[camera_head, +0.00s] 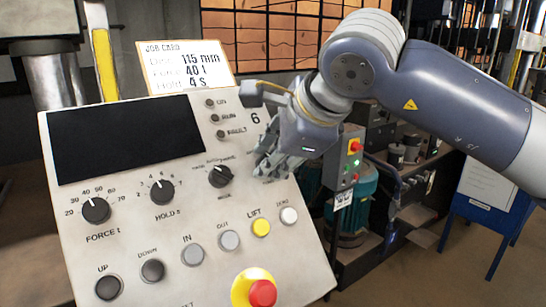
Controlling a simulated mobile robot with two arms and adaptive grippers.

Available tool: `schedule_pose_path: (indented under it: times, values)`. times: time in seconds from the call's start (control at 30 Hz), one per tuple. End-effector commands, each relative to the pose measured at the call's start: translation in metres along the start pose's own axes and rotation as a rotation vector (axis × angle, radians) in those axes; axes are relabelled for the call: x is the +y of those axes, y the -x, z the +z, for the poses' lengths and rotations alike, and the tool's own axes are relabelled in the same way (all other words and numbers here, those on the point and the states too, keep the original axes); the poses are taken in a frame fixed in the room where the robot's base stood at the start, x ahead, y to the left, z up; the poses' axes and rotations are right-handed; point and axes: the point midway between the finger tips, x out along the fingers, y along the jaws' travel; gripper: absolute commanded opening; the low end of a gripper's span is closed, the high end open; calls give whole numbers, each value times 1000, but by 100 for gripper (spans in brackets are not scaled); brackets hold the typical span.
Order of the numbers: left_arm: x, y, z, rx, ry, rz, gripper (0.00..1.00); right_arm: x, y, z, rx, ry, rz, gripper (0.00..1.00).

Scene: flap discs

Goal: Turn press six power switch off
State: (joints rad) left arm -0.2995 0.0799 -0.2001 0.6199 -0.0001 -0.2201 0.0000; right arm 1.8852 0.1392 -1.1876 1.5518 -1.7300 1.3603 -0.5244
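The tilted control panel of press 6 (130,215) fills the left half of the head view, with a "6" near its upper right. My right arm comes in from the right, and its gripper (268,168) is at the panel's right edge, below the "6". It covers that part of the panel, and no power switch is clearly visible there. The fingers overlap the panel, so their opening and any contact cannot be told. Just left of the fingers is a black rotary knob (220,176). My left gripper is not in view.
The panel also has a FORCE knob (96,210), a HOLD knob (162,192), a row of buttons and a red emergency button (262,292). A job card (186,68) stands behind it. A grey switch box (345,158) and a blue stand (483,205) are to the right.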

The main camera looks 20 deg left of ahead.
Motion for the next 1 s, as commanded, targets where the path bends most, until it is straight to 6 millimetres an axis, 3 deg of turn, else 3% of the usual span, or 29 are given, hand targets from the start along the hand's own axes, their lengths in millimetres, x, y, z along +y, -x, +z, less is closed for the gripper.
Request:
schedule_pose_path:
  times: [0.03,0.07,0.13,0.57,1.0]
  values:
    - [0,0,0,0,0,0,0,0,0,0,-1,2,-1,3]
    - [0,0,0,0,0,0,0,0,0,0,-1,2,-1,31]
    - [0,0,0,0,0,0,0,0,0,0,-1,2,-1,47]
    - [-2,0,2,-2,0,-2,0,-1,6,0,0,0,-2,47]
    - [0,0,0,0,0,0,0,-1,91,0,0,1,-4,47]
